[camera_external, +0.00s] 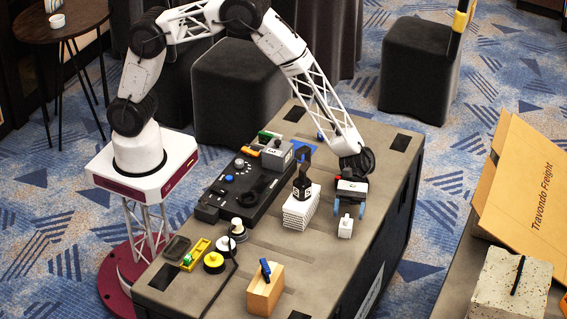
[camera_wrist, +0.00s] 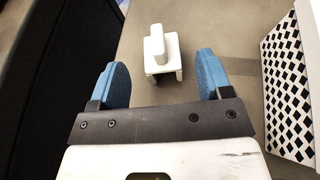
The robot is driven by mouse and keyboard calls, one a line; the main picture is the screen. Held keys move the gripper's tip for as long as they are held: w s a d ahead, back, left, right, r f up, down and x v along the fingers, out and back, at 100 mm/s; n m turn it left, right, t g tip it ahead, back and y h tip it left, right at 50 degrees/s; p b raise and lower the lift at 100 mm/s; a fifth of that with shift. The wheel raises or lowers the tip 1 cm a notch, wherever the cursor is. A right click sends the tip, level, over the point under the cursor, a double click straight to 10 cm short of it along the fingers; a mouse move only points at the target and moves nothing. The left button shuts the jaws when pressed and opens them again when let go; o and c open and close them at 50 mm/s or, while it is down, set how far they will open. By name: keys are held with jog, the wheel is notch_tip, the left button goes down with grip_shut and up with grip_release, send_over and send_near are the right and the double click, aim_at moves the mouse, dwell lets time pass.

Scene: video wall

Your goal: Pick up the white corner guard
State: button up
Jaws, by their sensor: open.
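The white corner guard (camera_wrist: 160,52) is a small white piece with an upright part on a wider base. It stands on the grey case top, ahead of my gripper in the wrist view. In the external view the white corner guard (camera_external: 346,226) is just below my gripper (camera_external: 348,208). My gripper has two blue fingertips and is open and empty. In the wrist view my gripper (camera_wrist: 160,80) has one finger on each side of the guard's line, with the guard between and beyond them. I cannot tell the exact height gap.
A white stack with dark diamond-shaped gaps (camera_wrist: 290,90) stands to the right in the wrist view; a black bottle (camera_external: 302,182) is on the white stack (camera_external: 299,208) externally. Case top near the guard is clear.

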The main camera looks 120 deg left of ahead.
aim_at(346, 225)
jog(key=shift+x, duration=2.4)
jog(key=shift+s, duration=0.1)
jog(key=c, duration=1)
